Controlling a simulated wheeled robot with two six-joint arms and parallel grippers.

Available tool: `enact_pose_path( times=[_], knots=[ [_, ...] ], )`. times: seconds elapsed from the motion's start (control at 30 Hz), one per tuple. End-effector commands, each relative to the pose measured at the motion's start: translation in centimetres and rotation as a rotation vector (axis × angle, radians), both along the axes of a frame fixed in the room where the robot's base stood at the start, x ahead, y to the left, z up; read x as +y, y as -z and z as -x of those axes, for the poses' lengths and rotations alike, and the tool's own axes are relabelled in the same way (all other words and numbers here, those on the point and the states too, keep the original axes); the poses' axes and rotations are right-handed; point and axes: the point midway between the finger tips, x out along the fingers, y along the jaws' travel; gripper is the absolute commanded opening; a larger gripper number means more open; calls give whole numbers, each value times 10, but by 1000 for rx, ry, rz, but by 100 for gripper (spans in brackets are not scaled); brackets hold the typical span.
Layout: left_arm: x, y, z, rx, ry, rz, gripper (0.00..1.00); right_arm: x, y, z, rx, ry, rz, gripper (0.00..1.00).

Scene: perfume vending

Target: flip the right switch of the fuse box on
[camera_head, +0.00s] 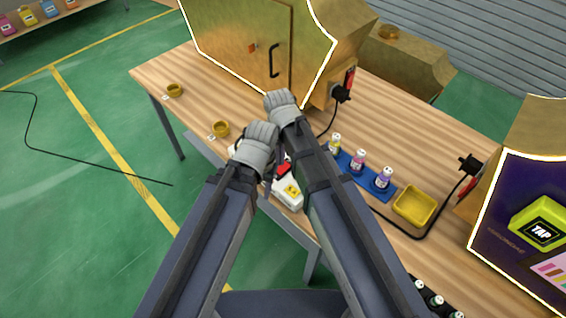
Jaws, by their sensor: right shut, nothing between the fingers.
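The white fuse box (289,197) lies at the near edge of the wooden table, with a yellow warning label on it. A red part (284,168) shows at its upper end, between my two arms. My arms cover much of the box, so the right switch and its position cannot be made out. The grey end of my right arm, with the right gripper (282,101), reaches past the box toward the gold cabinet. It is shut and empty. The grey end of my left arm, with the left gripper (262,137), is just left of it; its fingers are not clear.
The gold cabinet (235,45) stands behind. A blue tray (344,161) with small bottles and a yellow tray (415,207) lie right of my arms. Two small gold cups (221,129) sit left. A black cable (408,229) crosses the table. A purple machine (500,225) stands at right.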

Motion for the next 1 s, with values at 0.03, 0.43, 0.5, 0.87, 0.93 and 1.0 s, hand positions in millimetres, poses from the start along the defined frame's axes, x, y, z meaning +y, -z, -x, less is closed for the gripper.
enact_pose_path(
  times=[0.03,0.43,0.5,0.87,0.93,1.0],
  knots=[
    [0,-8,0,0,0,0,50,0,-8,0,0,0,0,0],
    [0,-38,0,0,0,0,50,0,-38,0,0,0,0,0],
    [0,-39,0,0,0,0,50,0,-39,0,0,0,0,0],
    [0,-41,0,0,0,0,50,0,-41,0,0,0,0,0],
    [0,-48,0,0,0,0,50,0,-48,0,0,0,0,0],
    [0,-58,0,0,0,0,50,0,-58,0,0,0,0,0]
  ],
)
